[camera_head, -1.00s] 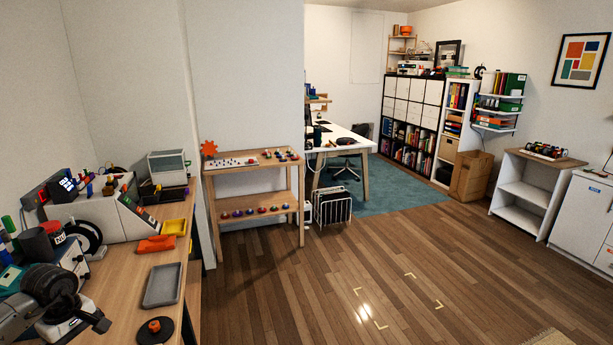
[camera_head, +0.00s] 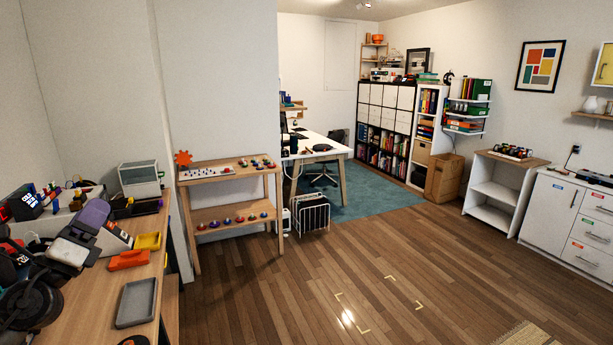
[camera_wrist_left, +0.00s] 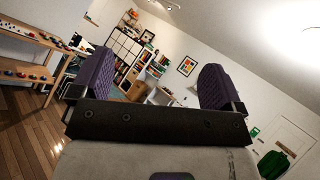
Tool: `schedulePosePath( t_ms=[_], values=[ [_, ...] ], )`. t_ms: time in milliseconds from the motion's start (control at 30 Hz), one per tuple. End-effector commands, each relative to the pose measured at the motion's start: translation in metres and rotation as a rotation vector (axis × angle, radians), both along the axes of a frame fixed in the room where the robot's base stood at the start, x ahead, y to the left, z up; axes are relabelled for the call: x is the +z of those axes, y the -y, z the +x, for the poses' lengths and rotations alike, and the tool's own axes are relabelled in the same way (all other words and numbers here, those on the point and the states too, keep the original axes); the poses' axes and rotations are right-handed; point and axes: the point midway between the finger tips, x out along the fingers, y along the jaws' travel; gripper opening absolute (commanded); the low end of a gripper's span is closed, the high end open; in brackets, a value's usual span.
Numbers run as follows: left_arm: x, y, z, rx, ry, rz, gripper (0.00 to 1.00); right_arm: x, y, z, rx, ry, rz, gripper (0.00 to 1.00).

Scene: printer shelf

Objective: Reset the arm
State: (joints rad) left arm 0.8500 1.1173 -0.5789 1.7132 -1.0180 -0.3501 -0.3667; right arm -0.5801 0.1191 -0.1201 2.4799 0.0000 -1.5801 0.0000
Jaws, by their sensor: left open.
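My left gripper (camera_head: 92,216) is raised over the wooden workbench (camera_head: 85,312) at the left of the head view, with a purple finger pad pointing up. In the left wrist view my left gripper (camera_wrist_left: 155,78) shows its two purple fingers wide apart with nothing between them. It faces out across the room. My right gripper is in neither view.
The workbench holds a grey tray (camera_head: 136,303), an orange item (camera_head: 129,260), a yellow bin (camera_head: 148,241) and a grey-white box (camera_head: 140,178). A wooden shelf unit (camera_head: 232,216) stands beyond it. The wooden floor (camera_head: 290,290) in the middle is open.

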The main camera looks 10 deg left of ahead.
Motion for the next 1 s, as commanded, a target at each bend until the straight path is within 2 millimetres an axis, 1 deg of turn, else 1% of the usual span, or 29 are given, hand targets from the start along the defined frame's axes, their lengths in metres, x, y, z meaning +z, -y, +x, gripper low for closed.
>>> schedulePosePath(
  t_ms=[33,67,100,167,233,267,300,367,400,467,500,567,600,667,700,733,833,967,1000],
  values=[
    [0.013,0.004,-0.008,-0.02,0.053,-0.161,0.93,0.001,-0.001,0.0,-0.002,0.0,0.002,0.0],
    [0.019,0.004,-0.012,-0.03,0.078,-0.26,0.93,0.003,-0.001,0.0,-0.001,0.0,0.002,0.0],
    [0.024,0.005,-0.017,-0.041,0.104,-0.395,0.93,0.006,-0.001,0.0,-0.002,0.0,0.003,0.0],
    [0.027,0.007,-0.024,-0.058,0.132,-0.6,0.93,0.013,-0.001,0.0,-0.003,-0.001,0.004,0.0],
    [0.022,0.011,-0.031,-0.066,0.138,-0.84,0.93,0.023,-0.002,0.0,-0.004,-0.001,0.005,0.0],
    [0.016,0.014,-0.034,-0.065,0.131,-0.943,0.93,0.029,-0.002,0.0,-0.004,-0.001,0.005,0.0],
    [0.007,0.019,-0.038,-0.058,0.114,-1.082,0.93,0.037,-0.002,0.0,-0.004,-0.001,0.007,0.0],
    [-0.011,0.032,-0.046,-0.032,0.061,-1.289,0.93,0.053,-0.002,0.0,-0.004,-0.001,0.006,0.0],
    [-0.027,0.045,-0.052,-0.005,0.007,-1.426,0.93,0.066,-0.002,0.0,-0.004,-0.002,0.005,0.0],
    [-0.053,0.069,-0.067,0.056,-0.111,-1.614,0.93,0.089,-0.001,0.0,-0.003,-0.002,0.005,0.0],
    [-0.068,0.085,-0.079,0.096,-0.194,-1.706,0.93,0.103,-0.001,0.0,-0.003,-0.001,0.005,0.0],
    [-0.087,0.109,-0.097,0.143,-0.315,-1.811,0.93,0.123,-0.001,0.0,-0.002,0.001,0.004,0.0],
    [-0.096,0.124,-0.109,0.162,-0.392,-1.871,0.93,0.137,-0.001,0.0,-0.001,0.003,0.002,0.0],
    [-0.106,0.146,-0.128,0.175,-0.496,-1.948,0.93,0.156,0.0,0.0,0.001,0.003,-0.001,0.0],
    [-0.109,0.16,-0.141,0.176,-0.556,-1.995,0.93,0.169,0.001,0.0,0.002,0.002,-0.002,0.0],
    [-0.111,0.168,-0.151,0.181,-0.596,-2.028,0.93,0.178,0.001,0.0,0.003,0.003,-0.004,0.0],
    [-0.116,0.191,-0.184,0.218,-0.693,-2.134,0.93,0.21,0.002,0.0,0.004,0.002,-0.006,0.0],
    [-0.12,0.208,-0.229,0.322,-0.76,-2.253,0.93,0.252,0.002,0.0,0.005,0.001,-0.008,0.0],
    [-0.123,0.212,-0.243,0.368,-0.778,-2.286,0.93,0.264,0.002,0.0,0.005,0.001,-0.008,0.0]
  ],
)
